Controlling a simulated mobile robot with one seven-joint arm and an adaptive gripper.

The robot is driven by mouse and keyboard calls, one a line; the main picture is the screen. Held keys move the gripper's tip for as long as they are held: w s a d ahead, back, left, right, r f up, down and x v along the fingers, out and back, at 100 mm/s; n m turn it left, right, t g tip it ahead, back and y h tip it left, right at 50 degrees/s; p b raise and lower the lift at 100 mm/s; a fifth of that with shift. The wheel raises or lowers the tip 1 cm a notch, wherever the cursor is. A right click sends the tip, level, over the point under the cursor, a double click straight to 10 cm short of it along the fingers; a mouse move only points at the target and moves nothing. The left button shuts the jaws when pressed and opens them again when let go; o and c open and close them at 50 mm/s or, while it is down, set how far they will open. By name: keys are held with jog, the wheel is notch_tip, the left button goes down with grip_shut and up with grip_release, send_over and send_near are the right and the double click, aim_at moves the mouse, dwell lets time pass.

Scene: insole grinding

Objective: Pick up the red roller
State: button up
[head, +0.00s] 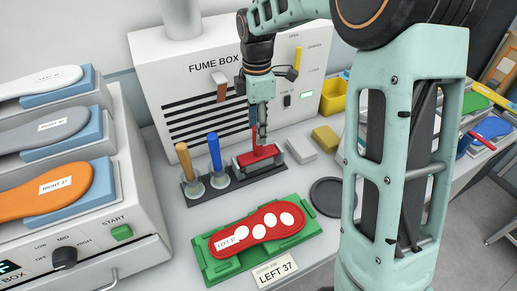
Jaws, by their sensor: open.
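The red roller (258,156) sits at the right end of a dark rack in front of the fume box, with its red body low and part of its upright red handle visible. My gripper (260,138) points down right over it, with the fingers at the handle. The jaws are open. The fingers hide part of the handle, and I cannot tell whether they touch it.
The rack (193,197) also holds orange-handled (184,160) and blue-handled (214,150) tools in cups. The fume box (205,70) stands close behind. A red insole (262,224) lies on a green fixture (216,270) in front. Grey and yellow blocks (326,137) stand right.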

aim_at(258, 147)
notch_tip(258, 147, down, 7)
jog(key=shift+d+f+p, duration=0.1)
jog(key=shift+f+p, duration=0.1)
jog(key=shift+p, duration=0.3)
jog(key=shift+c, duration=0.7)
grip_shut()
